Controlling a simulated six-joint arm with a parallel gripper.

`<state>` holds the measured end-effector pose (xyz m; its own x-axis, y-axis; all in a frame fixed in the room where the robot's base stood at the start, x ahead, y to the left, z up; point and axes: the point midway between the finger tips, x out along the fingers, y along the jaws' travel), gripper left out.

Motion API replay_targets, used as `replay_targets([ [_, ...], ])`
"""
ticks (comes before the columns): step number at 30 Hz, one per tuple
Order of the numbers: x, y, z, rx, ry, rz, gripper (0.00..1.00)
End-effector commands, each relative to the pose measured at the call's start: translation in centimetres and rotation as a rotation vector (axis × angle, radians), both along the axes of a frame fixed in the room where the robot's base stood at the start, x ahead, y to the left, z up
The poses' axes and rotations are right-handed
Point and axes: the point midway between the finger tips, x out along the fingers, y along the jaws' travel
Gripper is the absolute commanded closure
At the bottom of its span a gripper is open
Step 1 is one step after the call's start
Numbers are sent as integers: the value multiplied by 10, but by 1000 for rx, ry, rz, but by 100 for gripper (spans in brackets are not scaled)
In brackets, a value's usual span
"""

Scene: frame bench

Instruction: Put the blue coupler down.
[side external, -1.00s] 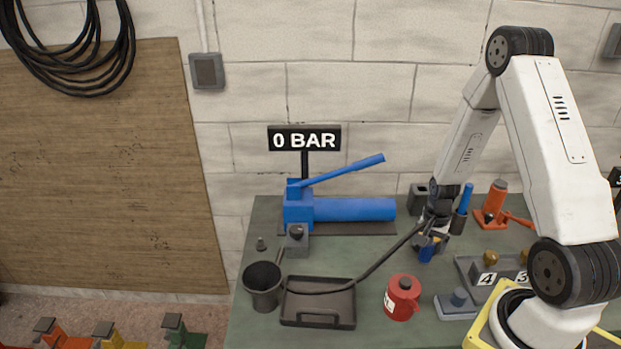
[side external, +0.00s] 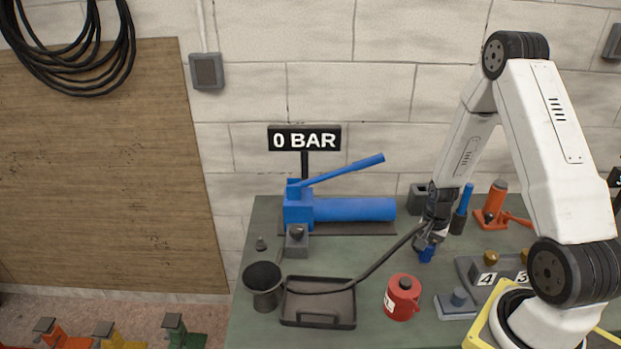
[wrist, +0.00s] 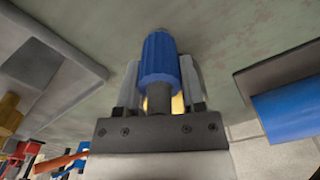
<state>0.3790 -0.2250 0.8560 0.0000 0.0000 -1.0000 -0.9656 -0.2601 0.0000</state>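The blue coupler (side external: 426,254) is a ribbed blue cylinder at the end of a black hose (side external: 375,267). It is just above or at the green bench top; I cannot tell whether it touches. My gripper (side external: 430,244) is over the bench, pointing down, with the coupler at its fingertips. In the wrist view the coupler (wrist: 159,62) sits between the two grey fingers of my gripper (wrist: 159,80), which look closed against its sides. A brass part shows behind it, partly hidden.
A black tray (side external: 318,317), a dark cup (side external: 263,298) and a red can (side external: 403,298) stand in front. A blue hand pump (side external: 350,209) is at the back left. A numbered grey rack (side external: 470,270) is close on the right.

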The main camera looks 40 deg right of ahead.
Motion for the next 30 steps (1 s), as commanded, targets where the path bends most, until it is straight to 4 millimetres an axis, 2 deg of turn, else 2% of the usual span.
replay_targets([
  [11,0,0,1,-1,0,0,100],
  [17,1,-1,9,-2,-1,0,100],
  [23,1,-1,26,-2,-3,0,100],
  [30,1,-1,55,-3,-4,0,100],
])
